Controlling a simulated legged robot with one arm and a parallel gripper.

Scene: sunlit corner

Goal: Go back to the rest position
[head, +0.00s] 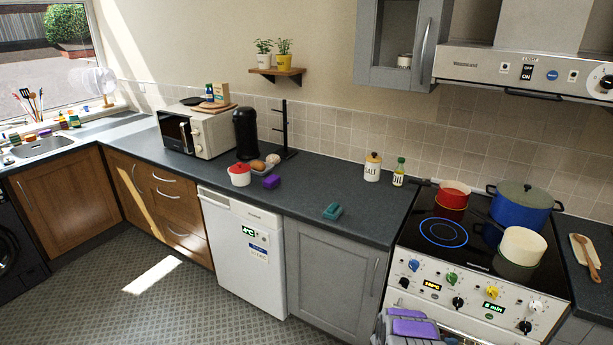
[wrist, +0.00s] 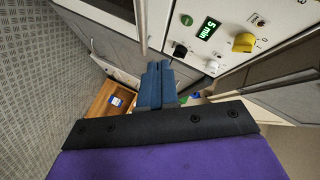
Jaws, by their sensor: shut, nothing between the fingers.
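My gripper (wrist: 158,85) shows in the wrist view as two blue fingers pressed together, with nothing between them. A black bar and a purple part of my arm fill the lower part of that view. Beyond the fingers, the wrist view shows the cooker front (wrist: 215,50) with a green display and a yellow knob, seen tilted. The fingers appear apart from it. An open wooden drawer or box (wrist: 108,102) shows lower left of the fingers. I cannot make out the gripper's fingers in the head view.
The cooker (head: 470,270) stands at the right with a red pot (head: 453,196), a blue pot (head: 520,213) and a cream pot (head: 521,248). The worktop (head: 335,180) runs left past a white dishwasher (head: 240,262). The patterned floor (head: 110,285) at lower left is clear.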

